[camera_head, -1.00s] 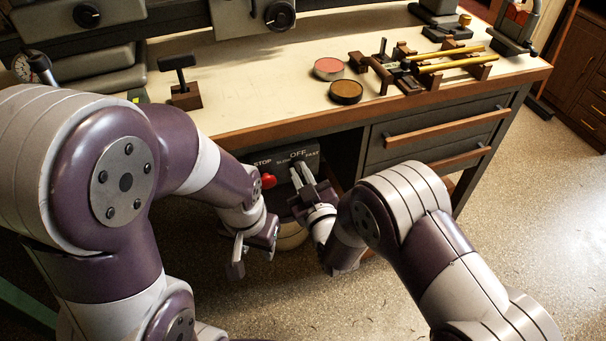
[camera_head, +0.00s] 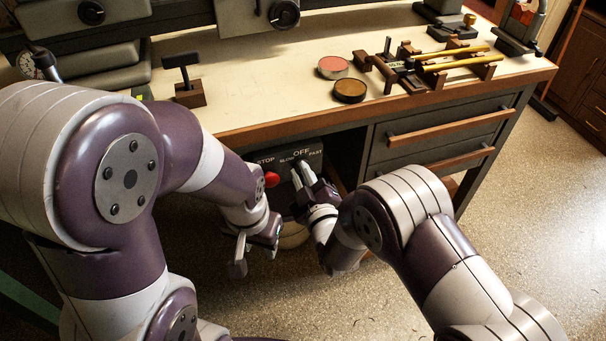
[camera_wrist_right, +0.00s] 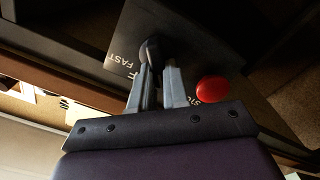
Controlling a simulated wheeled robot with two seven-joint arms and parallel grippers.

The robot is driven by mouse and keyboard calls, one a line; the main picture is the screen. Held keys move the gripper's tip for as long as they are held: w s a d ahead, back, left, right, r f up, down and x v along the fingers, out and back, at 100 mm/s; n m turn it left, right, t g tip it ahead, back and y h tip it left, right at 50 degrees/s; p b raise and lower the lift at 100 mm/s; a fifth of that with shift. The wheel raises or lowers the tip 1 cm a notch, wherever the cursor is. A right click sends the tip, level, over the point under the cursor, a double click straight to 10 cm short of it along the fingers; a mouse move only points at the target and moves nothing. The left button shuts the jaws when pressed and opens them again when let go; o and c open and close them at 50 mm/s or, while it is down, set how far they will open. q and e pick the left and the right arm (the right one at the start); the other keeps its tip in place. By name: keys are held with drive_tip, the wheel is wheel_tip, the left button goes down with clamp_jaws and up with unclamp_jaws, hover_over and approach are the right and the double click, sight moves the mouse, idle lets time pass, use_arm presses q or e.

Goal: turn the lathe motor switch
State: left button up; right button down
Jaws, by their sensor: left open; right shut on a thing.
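The lathe motor switch panel (camera_head: 316,146) is a dark box under the bench top, marked STOP, SLOW, OFF and FAST. My right gripper (camera_head: 303,177) is at the panel below the OFF label. In the right wrist view, my right gripper (camera_wrist_right: 160,85) is shut on the dark switch lever (camera_wrist_right: 150,50), with one finger on each side. Its fingers hide part of the lever and the labels. A red stop button (camera_head: 271,179) sits left of the lever; it also shows in the right wrist view (camera_wrist_right: 212,89). My left gripper (camera_head: 240,256) is open and empty, below and left of the panel.
The bench top (camera_head: 260,90) holds a pink tin (camera_head: 333,67), a brown tin (camera_head: 349,90) and a rack with brass tubes (camera_head: 450,62). Drawers (camera_head: 440,138) stand right of the panel. The floor (camera_head: 530,200) at right is clear.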

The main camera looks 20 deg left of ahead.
drive_tip(key=shift+f, duration=0.1)
drive_tip(key=c, duration=1.1)
unclamp_jaws()
drive_tip(key=p+v, duration=0.2)
drive_tip(key=v, duration=1)
drive_tip(key=shift+s+d, duration=0.25)
drive_tip(key=shift+s, duration=0.05)
